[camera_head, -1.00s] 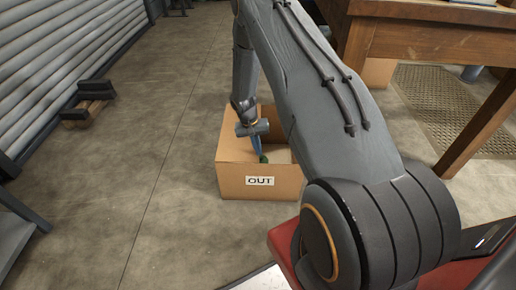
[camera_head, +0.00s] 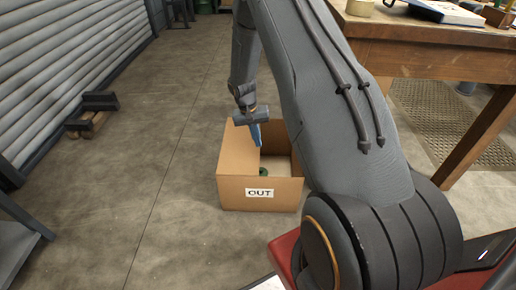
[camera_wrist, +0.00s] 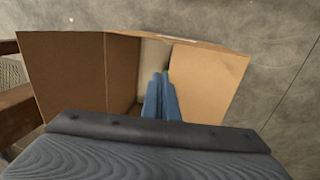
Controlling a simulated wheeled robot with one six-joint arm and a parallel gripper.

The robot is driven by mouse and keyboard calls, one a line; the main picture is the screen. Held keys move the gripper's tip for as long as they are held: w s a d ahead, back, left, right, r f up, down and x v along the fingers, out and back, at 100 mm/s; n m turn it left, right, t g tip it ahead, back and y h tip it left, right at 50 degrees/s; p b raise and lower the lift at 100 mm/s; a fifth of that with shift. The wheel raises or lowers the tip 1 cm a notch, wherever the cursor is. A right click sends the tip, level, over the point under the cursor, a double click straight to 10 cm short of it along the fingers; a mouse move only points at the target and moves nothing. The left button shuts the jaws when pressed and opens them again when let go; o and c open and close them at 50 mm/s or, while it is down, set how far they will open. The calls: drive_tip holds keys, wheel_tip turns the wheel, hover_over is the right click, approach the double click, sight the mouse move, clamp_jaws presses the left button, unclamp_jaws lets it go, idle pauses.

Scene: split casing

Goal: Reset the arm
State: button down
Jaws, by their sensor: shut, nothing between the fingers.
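My gripper (camera_head: 255,136) hangs at the end of my grey arm, above the open top of a cardboard box marked OUT (camera_head: 240,195). Its blue fingers are shut with nothing between them. In the wrist view the shut fingers (camera_wrist: 162,92) point down toward the same box (camera_wrist: 72,70). A small dark green thing (camera_head: 264,172) lies inside the box on its floor, partly hidden by the front wall. My arm hides part of the box's right side in the head view.
A wooden table (camera_head: 440,58) with several things on it stands at the right, with a floor grate (camera_head: 430,110) beneath. A ribbed shutter wall (camera_head: 60,70) and stacked dark blocks (camera_head: 92,112) are at the left. The floor (camera_head: 170,130) between is clear.

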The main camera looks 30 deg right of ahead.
drive_tip(key=shift+r, duration=0.75)
drive_tip(key=s+a+r+n, duration=0.2)
drive_tip(key=s+a+r, duration=0.2)
drive_tip(key=a+r, duration=0.45)
drive_tip(key=s+a+r+n, duration=0.2)
drive_tip(key=s+a+r, duration=0.35)
drive_tip(key=r, duration=0.65)
drive_tip(key=s+a+r+n+y, duration=0.1)
drive_tip(key=s+a+r, duration=0.25)
drive_tip(key=s, duration=0.35)
drive_tip(key=s+a+r+n+t+y+p, duration=0.1)
drive_tip(key=s+a+r+n, duration=0.2)
drive_tip(key=s, duration=0.5)
drive_tip(key=s+a+r+y, duration=0.1)
drive_tip(key=s+a+r, duration=0.3)
drive_tip(key=s, duration=0.3)
drive_tip(key=d+r+m+h+p, duration=0.1)
drive_tip(key=d+r+m+p, duration=0.1)
drive_tip(key=d+r+p, duration=0.6)
drive_tip(key=p, duration=0.7)
drive_tip(key=shift+d, duration=0.15)
